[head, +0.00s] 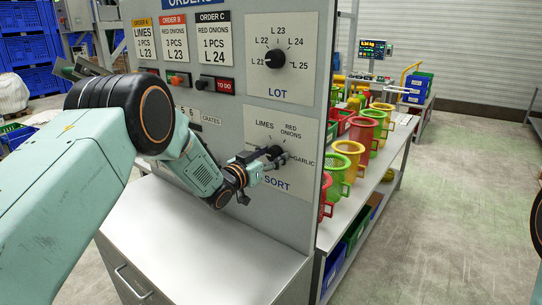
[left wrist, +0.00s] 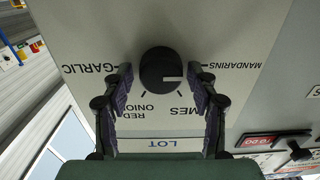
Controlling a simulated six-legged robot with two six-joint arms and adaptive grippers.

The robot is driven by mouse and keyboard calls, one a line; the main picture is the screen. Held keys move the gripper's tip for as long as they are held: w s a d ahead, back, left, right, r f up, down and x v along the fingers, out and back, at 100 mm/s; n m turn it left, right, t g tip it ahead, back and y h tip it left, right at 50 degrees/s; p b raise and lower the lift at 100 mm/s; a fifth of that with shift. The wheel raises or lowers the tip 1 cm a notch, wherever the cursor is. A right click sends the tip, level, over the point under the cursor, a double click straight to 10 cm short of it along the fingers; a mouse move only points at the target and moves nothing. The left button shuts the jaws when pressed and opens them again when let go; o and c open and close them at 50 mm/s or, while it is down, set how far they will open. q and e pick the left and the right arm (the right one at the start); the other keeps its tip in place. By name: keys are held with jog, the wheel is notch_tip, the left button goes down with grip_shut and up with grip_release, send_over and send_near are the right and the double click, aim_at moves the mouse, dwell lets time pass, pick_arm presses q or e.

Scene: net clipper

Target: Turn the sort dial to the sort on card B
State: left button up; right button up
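Card B (head: 173,40) at the top of the orders panel reads RED ONIONS, 3 PCS, L 23. The black sort dial (head: 275,152) is on the SORT plate (head: 290,190), partly hidden by my left gripper (head: 266,162). My left gripper (left wrist: 160,82) is open, with one finger on each side of the dial and small gaps visible. My right gripper is not in view.
The lot dial (head: 275,59) is above the sort plate. Red and black switches (head: 215,84) sit beside it. A grey cabinet top (head: 205,245) juts out below the panel. A bench with colored buckets (head: 350,160) stands to the right, with open floor beyond.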

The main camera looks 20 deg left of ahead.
pick_arm(q)
jog(key=shift+d, duration=0.15)
jog(key=shift+c, duration=1.5)
jog(key=shift+a, duration=0.35)
jog(key=shift+c, duration=1.4)
jog(key=shift+d, duration=0.1)
jog(key=shift+c, duration=1.4)
jog(key=shift+d, duration=0.1)
